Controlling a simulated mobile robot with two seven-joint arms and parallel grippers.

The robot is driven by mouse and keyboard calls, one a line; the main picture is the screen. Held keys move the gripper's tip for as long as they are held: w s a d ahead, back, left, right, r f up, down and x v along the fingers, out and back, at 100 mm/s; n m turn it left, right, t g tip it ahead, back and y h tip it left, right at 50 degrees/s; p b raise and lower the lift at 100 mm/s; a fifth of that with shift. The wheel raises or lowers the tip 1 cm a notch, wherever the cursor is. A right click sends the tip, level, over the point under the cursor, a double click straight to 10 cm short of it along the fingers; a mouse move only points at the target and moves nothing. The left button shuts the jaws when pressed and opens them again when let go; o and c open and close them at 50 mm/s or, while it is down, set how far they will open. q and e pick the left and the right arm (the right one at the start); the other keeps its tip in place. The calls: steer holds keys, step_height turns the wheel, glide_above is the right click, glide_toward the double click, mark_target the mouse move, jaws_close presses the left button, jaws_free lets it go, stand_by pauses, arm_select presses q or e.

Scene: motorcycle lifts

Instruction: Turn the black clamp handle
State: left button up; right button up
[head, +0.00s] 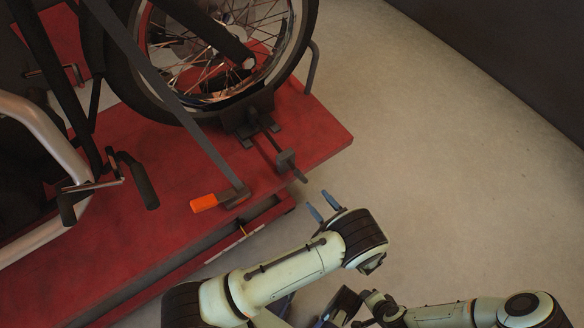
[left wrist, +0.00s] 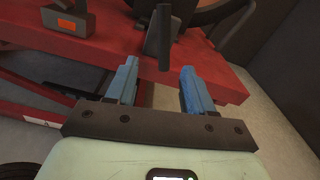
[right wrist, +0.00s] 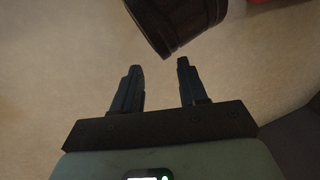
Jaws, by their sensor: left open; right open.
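The black clamp handle (head: 298,174) is a short dark bar at the outer end of the wheel clamp's screw (head: 268,150), near the red lift's edge. In the left wrist view the handle (left wrist: 165,35) stands upright, ahead of the fingers and between their lines. My left gripper (head: 322,206) is open, with blue fingers (left wrist: 160,68) just short of the handle and not touching it. My right gripper (right wrist: 157,68) is open and empty over the floor; in the head view its fingers are not clear.
The red lift platform (head: 325,140) carries a motorcycle with its wheel (head: 215,96) in the clamp. The floor (head: 440,170) to the right is clear. My two arms are close together.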

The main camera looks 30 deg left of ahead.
mark_target(296, 171)
arm_select(q)
steer(key=x, duration=1.3)
steer(key=shift+w+r+b, duration=0.25)
steer(key=shift+r+b, duration=0.1)
